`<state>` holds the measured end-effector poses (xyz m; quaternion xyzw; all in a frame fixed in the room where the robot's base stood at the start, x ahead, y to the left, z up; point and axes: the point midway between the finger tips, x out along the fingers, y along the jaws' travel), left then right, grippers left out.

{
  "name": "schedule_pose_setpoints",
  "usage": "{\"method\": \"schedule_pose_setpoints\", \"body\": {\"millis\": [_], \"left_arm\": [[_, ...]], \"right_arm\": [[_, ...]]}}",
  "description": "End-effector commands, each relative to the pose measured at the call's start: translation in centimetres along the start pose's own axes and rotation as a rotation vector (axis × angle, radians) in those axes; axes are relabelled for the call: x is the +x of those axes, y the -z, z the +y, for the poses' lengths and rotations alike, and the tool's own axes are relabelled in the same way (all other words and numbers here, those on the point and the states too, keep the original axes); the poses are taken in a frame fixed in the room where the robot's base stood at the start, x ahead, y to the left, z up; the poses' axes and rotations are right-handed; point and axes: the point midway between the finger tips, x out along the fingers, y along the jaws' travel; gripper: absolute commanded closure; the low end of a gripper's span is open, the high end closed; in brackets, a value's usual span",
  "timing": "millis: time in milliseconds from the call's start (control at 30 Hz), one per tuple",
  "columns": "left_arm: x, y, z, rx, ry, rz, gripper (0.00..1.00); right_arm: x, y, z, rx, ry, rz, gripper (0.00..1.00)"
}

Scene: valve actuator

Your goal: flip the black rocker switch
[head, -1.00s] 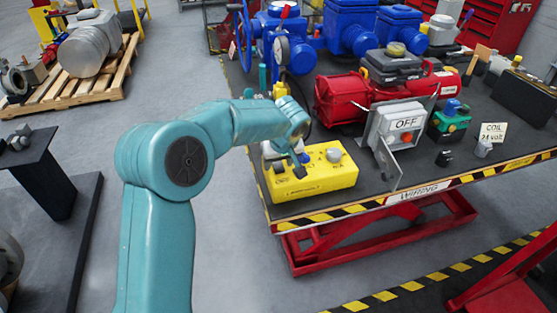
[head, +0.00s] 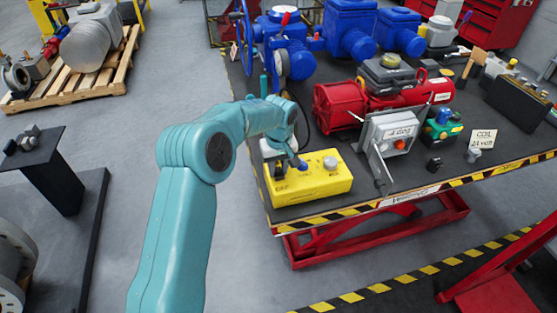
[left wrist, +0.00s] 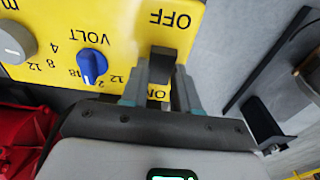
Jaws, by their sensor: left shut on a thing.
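The yellow control box (head: 322,187) stands near the front left corner of the workbench. Its black rocker switch (left wrist: 161,66) shows in the left wrist view, with OFF printed above it and ON below. My left gripper (left wrist: 160,92) has one finger on each side of the switch's lower part and is shut on it. In the head view my left gripper (head: 288,157) is over the left part of the box, partly covering the switch. A blue VOLT knob (left wrist: 91,66) and a grey knob (left wrist: 14,46) sit beside the switch. My right gripper is not in view.
A grey box (head: 385,137) with a display, a red lamp and an open door stands right of the yellow box. A red motor (head: 340,105) and blue valve bodies (head: 350,35) are behind. The grey floor left of the bench is clear near it.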

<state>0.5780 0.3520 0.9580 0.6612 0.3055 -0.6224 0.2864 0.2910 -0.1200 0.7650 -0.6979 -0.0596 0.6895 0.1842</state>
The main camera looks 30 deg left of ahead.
Motion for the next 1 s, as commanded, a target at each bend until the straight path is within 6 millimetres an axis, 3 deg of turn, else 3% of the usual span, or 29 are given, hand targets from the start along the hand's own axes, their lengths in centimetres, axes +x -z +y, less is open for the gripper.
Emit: {"method": "schedule_pose_setpoints", "body": {"millis": [233,267,333,733,867,1000], "left_arm": [[0.0,0.1,0.0,-0.001,-0.002,0.003,1.00],[0.0,0.1,0.0,-0.001,-0.003,0.003,0.67],[0.0,0.1,0.0,-0.001,-0.002,0.004,0.45],[-0.8,0.1,0.1,-0.001,-0.003,0.005,0.45],[-3.2,0.1,0.1,-0.001,-0.006,0.007,0.45],[-7.0,0.2,0.1,-0.001,-0.006,0.008,0.45]], "right_arm": [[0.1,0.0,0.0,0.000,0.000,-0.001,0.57],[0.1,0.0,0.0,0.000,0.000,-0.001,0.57],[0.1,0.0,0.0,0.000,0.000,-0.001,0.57],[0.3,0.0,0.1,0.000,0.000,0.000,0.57],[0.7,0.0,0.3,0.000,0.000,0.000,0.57],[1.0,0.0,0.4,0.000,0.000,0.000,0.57]]}}
